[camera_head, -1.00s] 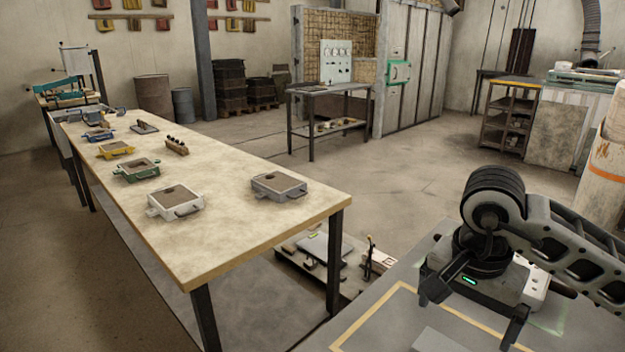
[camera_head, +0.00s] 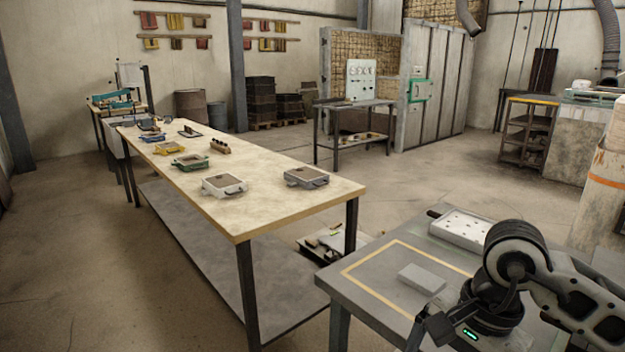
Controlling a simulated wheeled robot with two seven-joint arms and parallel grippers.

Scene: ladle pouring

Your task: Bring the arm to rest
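My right arm comes in from the lower right over the grey table (camera_head: 350,302). Its black gripper (camera_head: 434,328) points down near the bottom edge of the view, with a green light on its body. One finger shows at the left; the other finger and the tips are cut off by the picture's edge. I cannot tell how far apart the fingers are, and I see nothing held. My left arm and gripper are not in view. No ladle shows.
A grey block (camera_head: 422,278) and a white perforated tray (camera_head: 462,229) lie on the grey table. The long wooden table (camera_head: 270,198) carries several moulding frames, including a white one (camera_head: 224,185) and a dark grey one (camera_head: 306,177). Open floor lies behind.

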